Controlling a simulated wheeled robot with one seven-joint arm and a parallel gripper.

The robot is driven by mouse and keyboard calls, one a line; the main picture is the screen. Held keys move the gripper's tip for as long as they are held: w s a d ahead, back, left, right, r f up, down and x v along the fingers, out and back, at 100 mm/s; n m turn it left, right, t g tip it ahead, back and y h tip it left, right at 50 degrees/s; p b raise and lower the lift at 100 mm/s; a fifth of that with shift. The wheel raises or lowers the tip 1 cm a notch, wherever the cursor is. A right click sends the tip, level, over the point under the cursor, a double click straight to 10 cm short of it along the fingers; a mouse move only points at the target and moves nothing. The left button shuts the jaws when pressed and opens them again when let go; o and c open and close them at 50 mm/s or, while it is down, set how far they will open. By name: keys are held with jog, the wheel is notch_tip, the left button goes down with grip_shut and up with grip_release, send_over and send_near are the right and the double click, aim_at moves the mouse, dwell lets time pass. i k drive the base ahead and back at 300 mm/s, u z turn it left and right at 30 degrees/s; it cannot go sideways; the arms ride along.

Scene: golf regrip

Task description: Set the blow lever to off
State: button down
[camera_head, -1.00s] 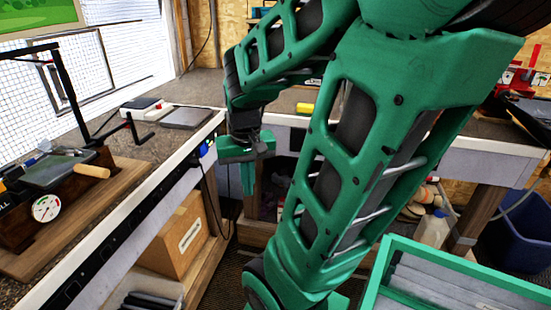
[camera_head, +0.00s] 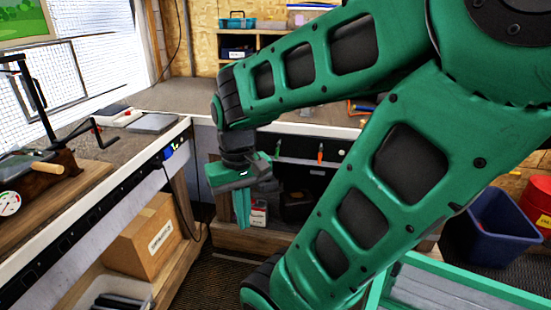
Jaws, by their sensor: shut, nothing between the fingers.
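My gripper (camera_head: 243,210) hangs with its green fingers pointing down and close together, shut and empty. It is in the gap between the left bench and the back bench, apart from both. A small blue fitting (camera_head: 169,152) sits on the left bench's front edge near its far corner, to the left of my gripper. It is too small to tell whether it carries the blow lever or how any lever is set. My arm covers much of the middle and right.
The left bench (camera_head: 90,214) bears a crank-handled device and a dial gauge (camera_head: 9,203). A cardboard box (camera_head: 146,237) is under the left bench. A blue bin (camera_head: 492,232) and red drum (camera_head: 538,204) stand right.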

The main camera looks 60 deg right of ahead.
aim_at(277, 153)
jog(key=z, duration=0.55)
jog(key=i, duration=0.65)
jog(key=z, duration=0.15)
